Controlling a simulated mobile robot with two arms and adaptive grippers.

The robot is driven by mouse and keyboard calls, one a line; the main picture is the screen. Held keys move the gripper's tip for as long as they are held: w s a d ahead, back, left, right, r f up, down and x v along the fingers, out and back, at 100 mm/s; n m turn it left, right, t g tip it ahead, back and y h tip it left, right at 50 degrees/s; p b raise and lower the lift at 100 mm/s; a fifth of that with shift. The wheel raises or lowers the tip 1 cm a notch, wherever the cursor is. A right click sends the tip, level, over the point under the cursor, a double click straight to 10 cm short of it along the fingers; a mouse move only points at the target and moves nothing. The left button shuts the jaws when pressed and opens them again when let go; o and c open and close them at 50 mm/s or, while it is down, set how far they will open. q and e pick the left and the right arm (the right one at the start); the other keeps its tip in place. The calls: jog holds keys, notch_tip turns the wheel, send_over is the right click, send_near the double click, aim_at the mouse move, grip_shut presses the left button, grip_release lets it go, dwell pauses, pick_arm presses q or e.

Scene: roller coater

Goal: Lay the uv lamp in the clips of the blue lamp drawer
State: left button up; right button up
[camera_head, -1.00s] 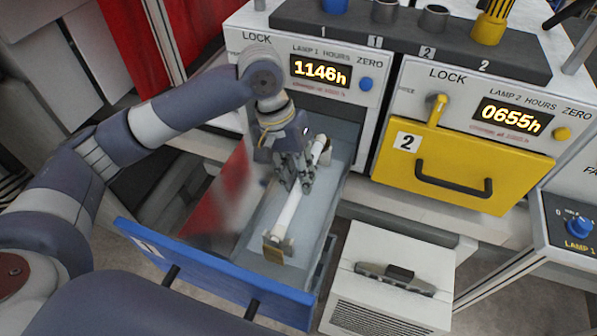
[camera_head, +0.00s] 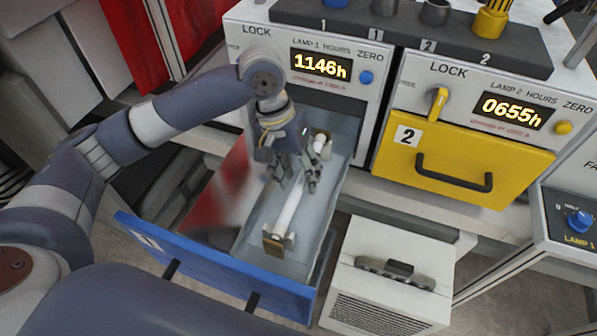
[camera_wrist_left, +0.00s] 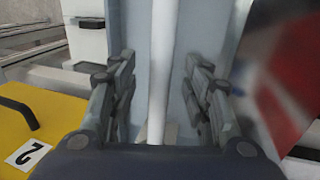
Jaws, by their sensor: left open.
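The white uv lamp (camera_head: 288,208) lies lengthwise in the open blue lamp drawer (camera_head: 215,265), its near end at a clip (camera_head: 275,240) and its far end by another clip (camera_head: 321,143). Whether it is fully seated in the clips I cannot tell. My left gripper (camera_head: 290,182) is open over the lamp's middle. In the left wrist view the lamp (camera_wrist_left: 161,70) runs between the two spread fingers of my left gripper (camera_wrist_left: 163,100), apart from both. My right gripper is not in view.
The shut yellow drawer (camera_head: 455,175) is to the right. A white case (camera_head: 385,275) with a dark handle stands right of the blue drawer. A red panel (camera_head: 222,195) is along the drawer's left side. The lamp 1 hours display (camera_head: 320,67) is behind.

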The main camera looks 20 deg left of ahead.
pick_arm(q)
jog(key=v, duration=1.2)
notch_tip(320, 180, up, 10)
jog(key=p, duration=0.5)
dwell(0.7)
jog(key=shift+f, duration=0.1)
dwell(0.3)
